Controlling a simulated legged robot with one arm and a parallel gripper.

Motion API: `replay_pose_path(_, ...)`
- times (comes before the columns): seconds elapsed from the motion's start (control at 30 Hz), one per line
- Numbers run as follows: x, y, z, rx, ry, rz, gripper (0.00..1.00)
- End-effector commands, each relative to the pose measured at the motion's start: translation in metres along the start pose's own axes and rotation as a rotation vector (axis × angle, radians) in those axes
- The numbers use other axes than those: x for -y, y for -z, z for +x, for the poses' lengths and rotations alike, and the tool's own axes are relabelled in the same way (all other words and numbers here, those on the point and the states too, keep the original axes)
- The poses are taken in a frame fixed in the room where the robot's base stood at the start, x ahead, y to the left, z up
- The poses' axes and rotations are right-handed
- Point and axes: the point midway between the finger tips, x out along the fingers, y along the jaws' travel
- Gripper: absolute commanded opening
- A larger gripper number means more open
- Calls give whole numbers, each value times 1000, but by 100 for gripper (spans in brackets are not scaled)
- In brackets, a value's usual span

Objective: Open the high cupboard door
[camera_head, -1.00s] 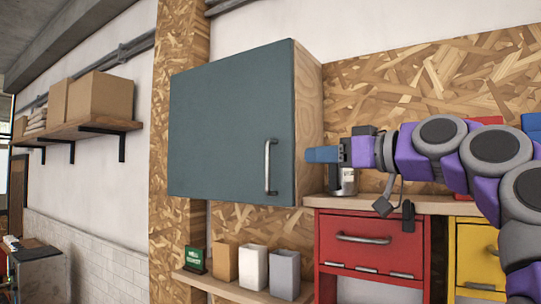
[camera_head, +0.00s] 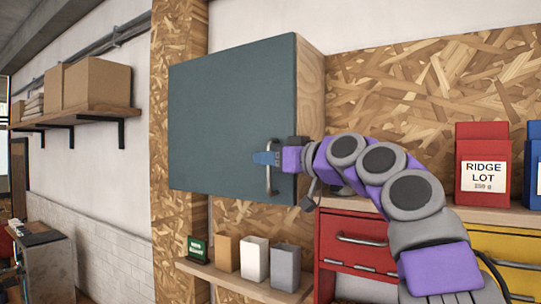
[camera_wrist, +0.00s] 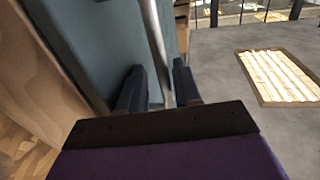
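The high cupboard has a dark teal door (camera_head: 225,115) that looks closed against its wooden body (camera_head: 311,95). A vertical metal bar handle (camera_head: 272,183) sits near the door's lower right edge. My gripper (camera_head: 266,158) is at the upper part of this handle, coming from the right. In the wrist view the two dark fingers of my gripper (camera_wrist: 158,88) stand apart on either side of the handle (camera_wrist: 156,40). A gap shows between the bar and the fingers, so my gripper is open around it. The handle's lower end is hidden there.
To the right are a red drawer unit (camera_head: 352,240), a yellow one (camera_head: 500,245) and a red Ridge Lot bag (camera_head: 482,165). The space before the door is clear.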

Motion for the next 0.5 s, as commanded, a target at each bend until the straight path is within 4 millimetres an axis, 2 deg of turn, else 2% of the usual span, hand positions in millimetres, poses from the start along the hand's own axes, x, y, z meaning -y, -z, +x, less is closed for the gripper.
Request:
replay_pose_path(0.17,0,-1,0,1,1,1,33)
replay_pose_path(0.5,0,-1,0,1,1,1,0)
